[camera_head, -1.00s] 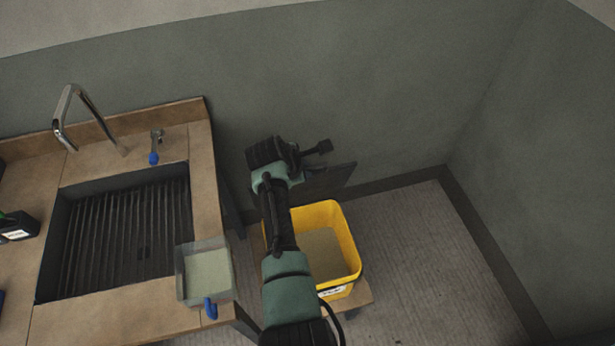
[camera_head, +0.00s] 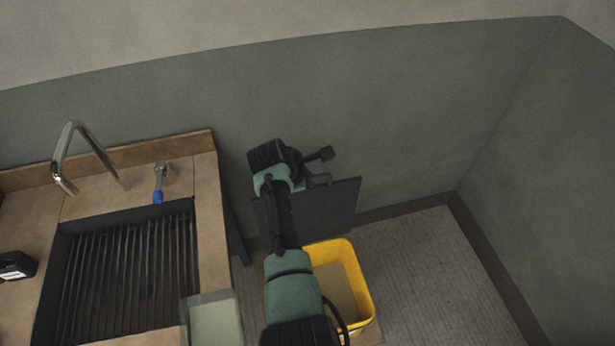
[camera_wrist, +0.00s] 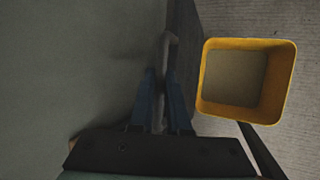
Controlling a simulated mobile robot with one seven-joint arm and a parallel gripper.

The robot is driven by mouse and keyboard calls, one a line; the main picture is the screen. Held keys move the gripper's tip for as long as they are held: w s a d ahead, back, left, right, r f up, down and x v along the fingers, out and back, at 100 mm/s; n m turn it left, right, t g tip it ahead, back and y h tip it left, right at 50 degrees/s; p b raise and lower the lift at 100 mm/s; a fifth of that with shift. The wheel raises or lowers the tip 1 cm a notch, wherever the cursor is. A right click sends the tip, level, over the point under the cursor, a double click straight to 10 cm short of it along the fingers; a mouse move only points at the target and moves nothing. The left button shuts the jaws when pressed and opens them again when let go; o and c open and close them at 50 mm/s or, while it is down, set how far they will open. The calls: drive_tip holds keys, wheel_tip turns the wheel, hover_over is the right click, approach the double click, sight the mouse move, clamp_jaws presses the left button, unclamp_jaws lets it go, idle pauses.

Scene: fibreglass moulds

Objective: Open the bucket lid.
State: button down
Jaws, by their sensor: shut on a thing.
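The yellow bucket (camera_head: 358,285) stands open on the floor side of the counter, with a flat grey-beige surface visible inside. It also shows in the wrist view (camera_wrist: 284,85). The dark lid (camera_head: 338,208) stands steeply upright behind the bucket's back edge, close to the wall. My gripper (camera_head: 318,181) is at the lid's upper edge, partly hidden by my arm. In the wrist view my blue fingers (camera_wrist: 164,100) are closed around a thin grey handle (camera_wrist: 165,50) on the lid. My arm covers the bucket's left side and part of the lid.
A wooden counter (camera_head: 207,240) with a dark ribbed sink (camera_head: 130,270) and tap (camera_head: 72,150) is at left. A translucent tray (camera_head: 213,320) sits at the counter's front right. The grey wall is close behind the lid. Floor (camera_head: 430,270) right of the bucket is clear.

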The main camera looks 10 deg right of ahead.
drive_tip(key=c, duration=0.9)
unclamp_jaws()
drive_tip(key=shift+s, duration=0.15)
drive_tip(key=shift+f, duration=0.1)
drive_tip(key=shift+s+a+r, duration=0.2)
drive_tip(key=shift+a+r, duration=0.1)
drive_tip(key=shift+r, duration=0.35)
drive_tip(key=b+v, duration=0.1)
drive_tip(key=v, duration=1)
drive_tip(key=shift+r, duration=0.45)
